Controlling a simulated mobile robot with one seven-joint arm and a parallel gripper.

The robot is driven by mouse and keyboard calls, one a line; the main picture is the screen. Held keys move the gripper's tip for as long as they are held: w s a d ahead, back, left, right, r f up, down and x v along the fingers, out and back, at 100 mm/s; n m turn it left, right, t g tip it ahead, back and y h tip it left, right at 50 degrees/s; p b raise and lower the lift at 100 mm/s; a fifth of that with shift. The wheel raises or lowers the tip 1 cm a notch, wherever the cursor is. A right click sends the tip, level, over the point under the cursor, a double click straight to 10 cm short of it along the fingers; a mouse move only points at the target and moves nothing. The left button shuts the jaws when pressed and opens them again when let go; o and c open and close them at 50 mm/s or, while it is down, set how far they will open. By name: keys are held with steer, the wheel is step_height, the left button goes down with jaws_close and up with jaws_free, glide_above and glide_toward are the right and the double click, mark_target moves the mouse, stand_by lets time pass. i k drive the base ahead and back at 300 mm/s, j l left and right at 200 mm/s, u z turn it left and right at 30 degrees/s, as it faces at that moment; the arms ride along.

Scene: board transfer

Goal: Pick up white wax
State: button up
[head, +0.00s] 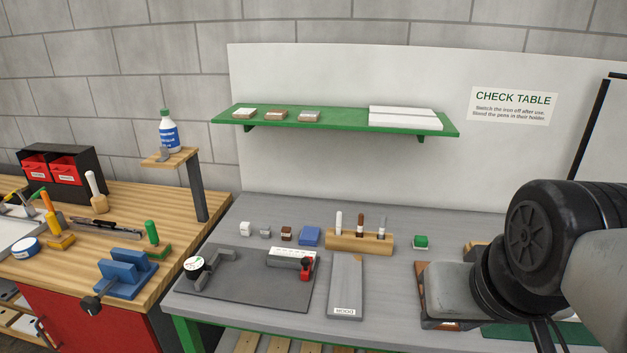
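A small white block (245,229) sits at the back left of the grey table (420,212), in a row with a grey block (265,233) and a brown block (286,234). It looks like the white wax, but I cannot read any label on it. A white stick (338,222) also stands in a wooden holder (345,241), beside a brown stick (360,224) and a grey one (382,229). My arm fills the right side of the picture, far from the white block. My gripper's fingers do not show.
A blue block (309,236) lies between the brown block and the holder. In front are a dark mat (235,285) with tools and a grey board (345,280). A green shelf (345,124) hangs above. A wooden bench (190,205) stands left.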

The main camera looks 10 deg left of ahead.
mark_target(245, 227)
steer(key=i+j, duration=0.1)
steer(key=j, duration=0.45)
steer(key=i+j, duration=0.1)
steer(key=j, duration=0.4)
steer(key=i+j+z, duration=0.1)
steer(key=j, duration=0.45)
steer(key=i+j, duration=0.1)
steer(key=j, duration=0.4)
steer(key=i+j, duration=0.1)
steer(key=j, duration=0.45)
